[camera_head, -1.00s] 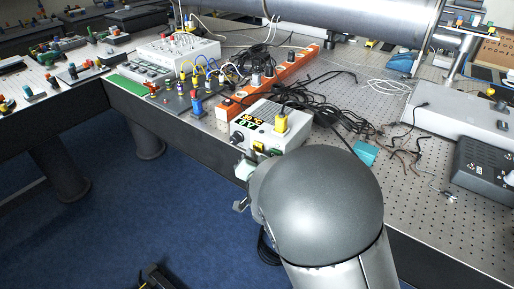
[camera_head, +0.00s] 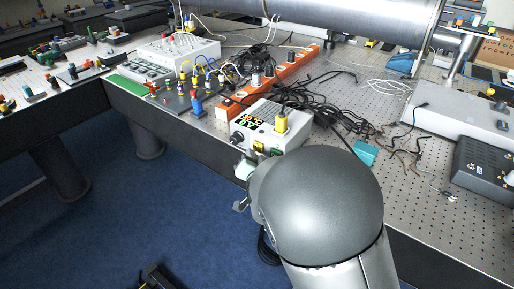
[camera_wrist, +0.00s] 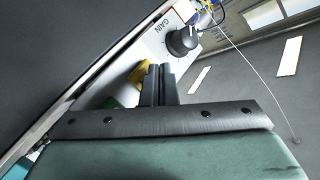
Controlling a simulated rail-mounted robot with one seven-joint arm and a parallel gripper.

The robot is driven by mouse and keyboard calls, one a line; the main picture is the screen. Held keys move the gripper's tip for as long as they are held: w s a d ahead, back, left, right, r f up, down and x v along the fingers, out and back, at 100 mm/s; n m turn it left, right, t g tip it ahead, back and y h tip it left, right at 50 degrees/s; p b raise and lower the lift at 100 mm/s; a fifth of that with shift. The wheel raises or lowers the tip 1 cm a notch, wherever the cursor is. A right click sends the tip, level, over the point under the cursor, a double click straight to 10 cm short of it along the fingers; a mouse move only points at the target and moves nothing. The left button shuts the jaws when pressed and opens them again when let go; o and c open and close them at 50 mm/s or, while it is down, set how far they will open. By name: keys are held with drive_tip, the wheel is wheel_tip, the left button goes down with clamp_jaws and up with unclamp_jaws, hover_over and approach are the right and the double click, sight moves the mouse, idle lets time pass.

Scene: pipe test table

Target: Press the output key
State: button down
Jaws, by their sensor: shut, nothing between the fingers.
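Below the display are a yellow key (camera_head: 259,147) and a green key (camera_head: 276,152); I cannot read which is the output key. In the wrist view the yellow key (camera_wrist: 138,74) and the green key (camera_wrist: 112,103) are partly hidden behind my gripper. My gripper (camera_wrist: 160,72) is shut and empty, its tips close to the panel beside the yellow key. I cannot tell whether they touch.
A black knob (camera_wrist: 182,41) marked GAIN sits just beyond my fingertips. A yellow plug (camera_head: 282,121) stands on the box. Black cables (camera_head: 325,105) and an orange power strip (camera_head: 270,82) lie behind it. Open floor (camera_head: 185,215) is in front.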

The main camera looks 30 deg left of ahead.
drive_tip(key=shift+w+b, duration=0.15)
drive_tip(key=shift+b, duration=0.15)
drive_tip(key=shift+w+b, duration=0.25)
drive_tip(key=shift+b, duration=0.05)
drive_tip(key=shift+w+d+b, duration=0.1)
drive_tip(key=shift+w+b, duration=0.3)
drive_tip(key=shift+w, duration=0.05)
idle(0.9)
drive_tip(key=shift+s, duration=0.15)
drive_tip(key=shift+s+b, duration=0.45)
drive_tip(key=shift+s, duration=0.25)
drive_tip(key=s, duration=0.1)
drive_tip(key=s+b, duration=0.1)
drive_tip(key=s, duration=0.3)
drive_tip(key=shift+a, duration=0.25)
idle(0.5)
